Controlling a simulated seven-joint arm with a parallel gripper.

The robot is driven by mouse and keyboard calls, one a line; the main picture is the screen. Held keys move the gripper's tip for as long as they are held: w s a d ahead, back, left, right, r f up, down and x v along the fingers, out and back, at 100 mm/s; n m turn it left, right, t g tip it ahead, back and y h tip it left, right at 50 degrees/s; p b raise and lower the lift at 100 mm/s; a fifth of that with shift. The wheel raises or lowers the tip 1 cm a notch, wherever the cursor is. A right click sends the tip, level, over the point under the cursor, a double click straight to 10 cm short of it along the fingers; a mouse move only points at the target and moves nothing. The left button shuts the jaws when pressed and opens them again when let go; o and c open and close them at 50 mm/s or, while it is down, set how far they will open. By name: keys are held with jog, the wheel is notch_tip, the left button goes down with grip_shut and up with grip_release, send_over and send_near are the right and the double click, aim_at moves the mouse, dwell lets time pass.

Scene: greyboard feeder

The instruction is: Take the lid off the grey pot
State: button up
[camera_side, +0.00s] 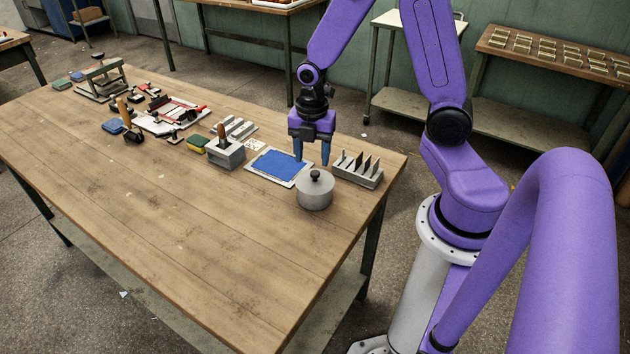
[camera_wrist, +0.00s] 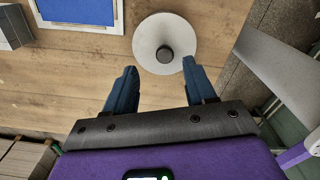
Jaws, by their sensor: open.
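The grey pot (camera_side: 314,196) stands upright on the wooden table near its right end. Its grey lid (camera_side: 306,183) sits on top, with a dark round knob (camera_side: 315,174) in the middle. In the wrist view the lid (camera_wrist: 150,55) shows from above, with the knob (camera_wrist: 165,54) just beyond my fingertips. My gripper (camera_side: 312,163) is open with blue fingers pointing down, above and behind the pot in the side view. In the wrist view my gripper (camera_wrist: 160,72) has nothing between its fingers. The knob is apart from the fingers.
A blue pad on a white tray (camera_side: 279,166) lies left of the pot. A grey slotted holder (camera_side: 357,169) stands close behind it at right. A grey block with a wooden-handled tool (camera_side: 225,153) stands farther left. The table (camera_side: 190,230) in front is clear.

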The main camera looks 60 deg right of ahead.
aim_at(315, 172)
jog(key=f, duration=0.3)
jog(key=shift+s+d+f, duration=0.15)
jog(key=shift+s, duration=0.2)
jog(key=shift+f, duration=0.75)
grip_shut()
